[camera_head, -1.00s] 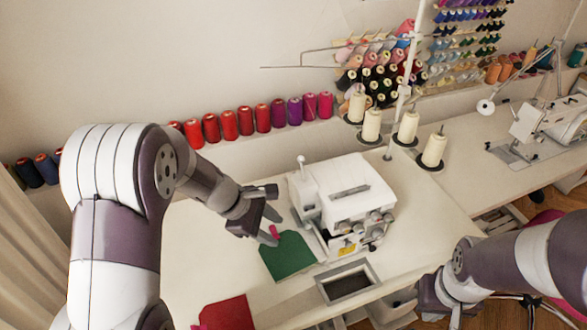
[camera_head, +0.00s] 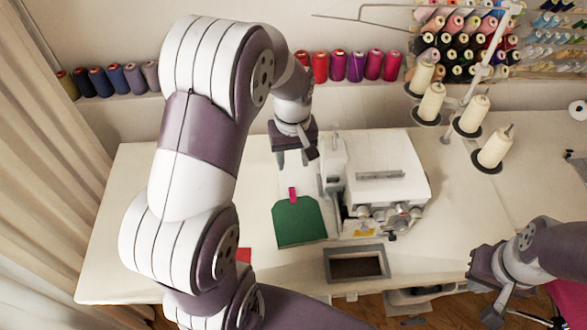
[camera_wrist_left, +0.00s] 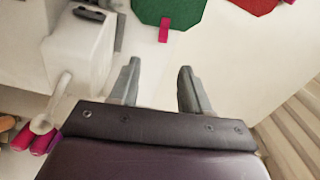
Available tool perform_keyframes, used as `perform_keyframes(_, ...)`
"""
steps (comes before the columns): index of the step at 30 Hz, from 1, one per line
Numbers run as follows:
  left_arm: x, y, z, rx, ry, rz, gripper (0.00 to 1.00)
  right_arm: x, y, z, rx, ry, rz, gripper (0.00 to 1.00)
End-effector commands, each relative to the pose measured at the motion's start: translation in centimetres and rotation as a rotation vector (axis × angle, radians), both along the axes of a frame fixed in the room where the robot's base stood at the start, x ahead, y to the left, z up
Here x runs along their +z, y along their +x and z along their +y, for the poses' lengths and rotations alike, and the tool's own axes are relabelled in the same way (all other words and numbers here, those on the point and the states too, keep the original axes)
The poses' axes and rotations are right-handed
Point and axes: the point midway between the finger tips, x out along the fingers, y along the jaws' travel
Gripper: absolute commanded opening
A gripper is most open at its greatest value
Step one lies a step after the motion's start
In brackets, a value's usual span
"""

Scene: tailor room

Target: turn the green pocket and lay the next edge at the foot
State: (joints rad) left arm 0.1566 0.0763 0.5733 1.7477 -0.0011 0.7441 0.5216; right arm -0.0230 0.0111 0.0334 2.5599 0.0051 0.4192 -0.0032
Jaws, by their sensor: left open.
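The green pocket (camera_head: 298,222) lies flat on the white table, just left of the overlocker's foot area, with a small pink tab (camera_head: 292,194) at its far edge. In the left wrist view the green pocket (camera_wrist_left: 168,10) shows at the top, its pink tab (camera_wrist_left: 163,30) pointing toward the jaws. The white overlocker (camera_head: 375,180) stands right of the pocket. My left gripper (camera_head: 296,160) is open and empty, beyond the pocket's tab and apart from it; its fingers (camera_wrist_left: 158,88) show spread in the wrist view. My right gripper (camera_head: 480,270) is at the lower right; its jaws are unclear.
A red piece (camera_head: 244,255) lies mostly hidden behind my left arm; it also shows in the left wrist view (camera_wrist_left: 255,4). A grey-framed recess (camera_head: 357,265) is in the table's front. Thread cones (camera_head: 432,103) stand behind the overlocker. The table's left side is clear.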

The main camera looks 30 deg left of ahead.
Motion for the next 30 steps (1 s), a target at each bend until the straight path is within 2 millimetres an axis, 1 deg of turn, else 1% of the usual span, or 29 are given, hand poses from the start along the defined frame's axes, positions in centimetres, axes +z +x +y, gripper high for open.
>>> perform_keyframes(9,-6.2,-0.2,0.0,0.001,-0.001,0.004,0.47,0.6,0.0,0.0,0.000,0.000,0.000,0.00)
perform_keyframes(15,-9.3,-0.1,0.0,0.001,-0.001,0.003,0.47,0.9,0.0,0.0,0.000,0.000,0.000,0.00)
perform_keyframes(18,-10.3,-0.1,0.0,0.001,-0.001,0.002,0.47,0.9,0.0,0.0,0.000,0.000,0.000,0.00)
perform_keyframes(21,-10.8,-0.1,0.0,0.001,-0.001,0.001,0.47,0.9,0.0,0.0,0.000,0.000,0.000,0.00)
perform_keyframes(29,-10.9,-0.1,0.0,0.001,-0.001,0.001,0.47,0.9,0.0,0.0,0.000,0.000,0.000,0.00)
perform_keyframes(30,-10.9,-0.1,0.0,0.001,-0.001,0.001,0.44,0.9,0.0,0.0,0.000,0.000,0.000,0.00)
